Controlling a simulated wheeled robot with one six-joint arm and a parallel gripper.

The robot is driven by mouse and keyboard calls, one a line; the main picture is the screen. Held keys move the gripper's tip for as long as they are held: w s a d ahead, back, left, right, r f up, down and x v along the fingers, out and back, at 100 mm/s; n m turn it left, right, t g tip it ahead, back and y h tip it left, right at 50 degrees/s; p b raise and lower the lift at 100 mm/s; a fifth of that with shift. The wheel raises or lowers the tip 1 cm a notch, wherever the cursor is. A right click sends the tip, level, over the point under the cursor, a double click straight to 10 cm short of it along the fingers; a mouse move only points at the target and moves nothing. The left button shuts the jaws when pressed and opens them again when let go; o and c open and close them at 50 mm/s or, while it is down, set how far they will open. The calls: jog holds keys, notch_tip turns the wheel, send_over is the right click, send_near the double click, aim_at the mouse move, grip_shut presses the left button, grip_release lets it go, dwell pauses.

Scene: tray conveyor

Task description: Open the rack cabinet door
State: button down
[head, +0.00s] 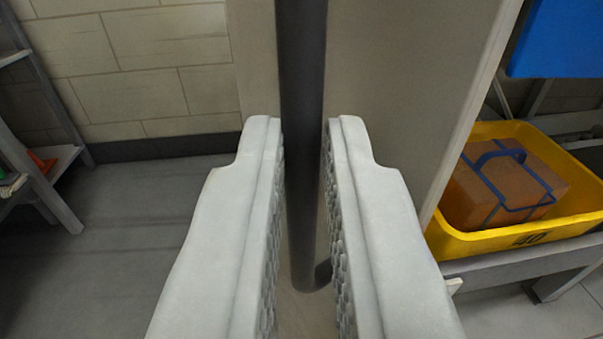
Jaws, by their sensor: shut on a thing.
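The rack cabinet door (395,90) is a light grey-beige panel that fills the middle of the view, its right edge slanting down. A dark vertical bar handle (303,90) runs down the door and bends in toward it at its lower end. My gripper (304,135) is shut on the handle, with one pale, ridged finger on each side of the bar. The lower part of the door is largely hidden behind the fingers. What lies behind the door is hidden.
At right, a yellow tray (475,243) marked 40 holds a brown box with blue straps (500,185) on a grey conveyor frame (530,262). A blue object (560,38) is above. A shelf rack (45,185) stands at far left. Floor (140,230) at left is clear.

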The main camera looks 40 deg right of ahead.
jog(key=w+a+m+g+h, duration=0.1)
jog(key=w+a, duration=0.4)
dwell(0.5)
jog(key=shift+w+a, duration=0.1)
jog(key=shift+a, duration=0.05)
jog(key=c, duration=1.5)
grip_release()
jog(key=v, duration=1.7)
jog(key=shift+a+r, duration=0.15)
